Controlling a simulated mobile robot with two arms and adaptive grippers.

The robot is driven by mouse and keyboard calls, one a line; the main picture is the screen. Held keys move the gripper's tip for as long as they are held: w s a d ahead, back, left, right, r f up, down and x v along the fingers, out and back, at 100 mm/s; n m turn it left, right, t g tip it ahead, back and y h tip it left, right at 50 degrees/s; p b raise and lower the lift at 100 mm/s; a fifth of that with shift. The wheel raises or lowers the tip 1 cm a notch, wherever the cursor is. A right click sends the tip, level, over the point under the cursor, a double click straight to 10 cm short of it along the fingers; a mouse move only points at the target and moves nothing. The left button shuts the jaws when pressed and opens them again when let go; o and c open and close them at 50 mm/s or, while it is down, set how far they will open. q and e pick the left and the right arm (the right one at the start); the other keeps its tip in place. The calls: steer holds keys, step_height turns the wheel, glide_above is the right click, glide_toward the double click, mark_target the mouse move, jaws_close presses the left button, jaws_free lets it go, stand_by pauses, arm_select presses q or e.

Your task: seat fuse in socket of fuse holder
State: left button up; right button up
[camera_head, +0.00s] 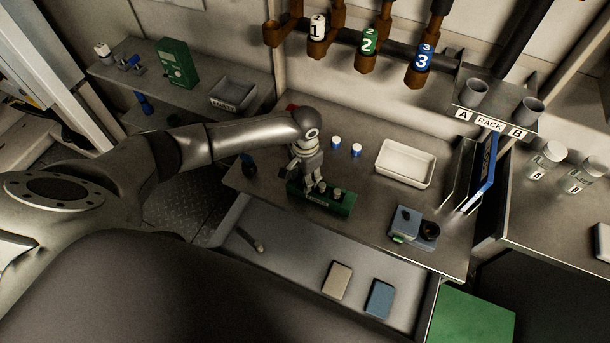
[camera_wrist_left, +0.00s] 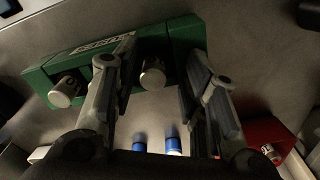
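My left gripper (camera_head: 313,186) is low over the block. In the wrist view its fingers (camera_wrist_left: 160,62) are apart, with gaps beside the cylinder between them. My right gripper is not in view. I cannot tell which part is the fuse holder; a red block (camera_wrist_left: 262,134) bears one pale cylinder.
Two blue-and-white cylinders (camera_head: 346,146) stand behind the green block. A white tray (camera_head: 382,167) and a blue-grey box with a black round part (camera_head: 404,216) are to the right. An open drawer (camera_head: 295,262) is in front. Numbered pipe handles (camera_head: 368,42) hang above.

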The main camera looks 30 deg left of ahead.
arm_select(q)
steer(key=shift+r, duration=0.1)
step_height(320, 180, up, 12)
stand_by(0.5)
stand_by(0.5)
